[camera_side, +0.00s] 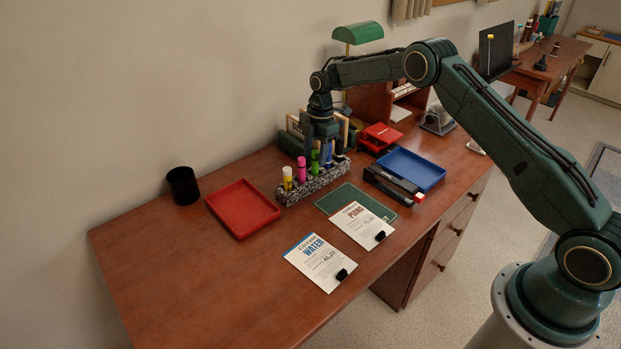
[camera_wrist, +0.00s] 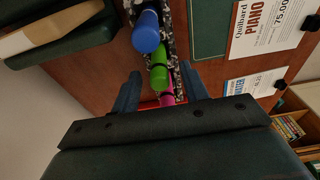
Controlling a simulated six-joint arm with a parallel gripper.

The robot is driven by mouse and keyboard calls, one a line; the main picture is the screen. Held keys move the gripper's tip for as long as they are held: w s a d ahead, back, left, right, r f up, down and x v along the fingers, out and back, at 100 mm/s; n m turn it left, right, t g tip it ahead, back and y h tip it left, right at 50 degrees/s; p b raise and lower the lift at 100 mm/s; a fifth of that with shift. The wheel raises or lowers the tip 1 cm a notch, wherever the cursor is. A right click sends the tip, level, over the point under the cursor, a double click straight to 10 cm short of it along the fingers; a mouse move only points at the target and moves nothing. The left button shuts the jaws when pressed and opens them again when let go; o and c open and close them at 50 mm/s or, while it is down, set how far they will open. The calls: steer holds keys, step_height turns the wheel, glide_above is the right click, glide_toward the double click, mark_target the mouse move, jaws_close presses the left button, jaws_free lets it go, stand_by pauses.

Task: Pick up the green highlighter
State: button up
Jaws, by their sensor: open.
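The green highlighter (camera_side: 314,163) stands upright in a speckled holder (camera_side: 291,195), between a magenta highlighter (camera_side: 301,170) and a blue one. In the wrist view the green highlighter (camera_wrist: 160,72) shows between the blue highlighter (camera_wrist: 146,32) and the magenta one (camera_wrist: 167,98). My gripper (camera_side: 322,145) is above the holder, close to the blue and green highlighters. In the wrist view my gripper (camera_wrist: 161,82) is open, with one finger to each side of the row and the green highlighter showing between them. I cannot tell whether the fingers reach down to its height.
A yellow highlighter (camera_side: 287,178) stands at the holder's near end. A red tray (camera_side: 243,209) lies left of it and a black cup (camera_side: 183,185) behind. A green mat (camera_side: 337,197), stapler (camera_side: 393,184) and blue tray (camera_side: 411,168) lie right. The desk's left front is clear.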

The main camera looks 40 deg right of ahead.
steer(key=shift+a+f, duration=0.1)
steer(key=shift+f, duration=0.95)
steer(key=shift+c, duration=0.3)
jaws_close()
